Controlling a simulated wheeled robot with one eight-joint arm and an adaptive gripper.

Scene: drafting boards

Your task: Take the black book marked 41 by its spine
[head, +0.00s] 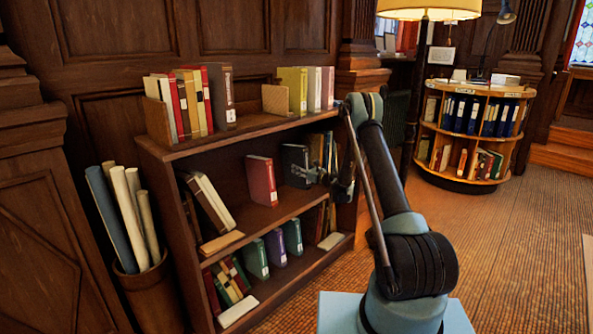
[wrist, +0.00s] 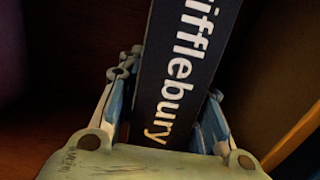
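The black book (head: 295,166) stands upright on the middle shelf of the wooden bookcase, right of a red book. In the wrist view its dark spine (wrist: 190,75) fills the middle, with white letters ending in "ifflebury"; I cannot read a number 41. My gripper (head: 312,176) is at the book's spine, at its right side in the head view. In the wrist view my gripper's fingers (wrist: 174,85) lie along both sides of the spine and appear shut on it. The fingertips' contact is partly hidden.
The red book (head: 262,181) stands left, with a gap between. More books stand close at the right (head: 318,150). The top shelf (head: 250,126) is above and the bookcase's lower shelf holds more books (head: 276,247). A round bookcase (head: 470,140) stands at the right.

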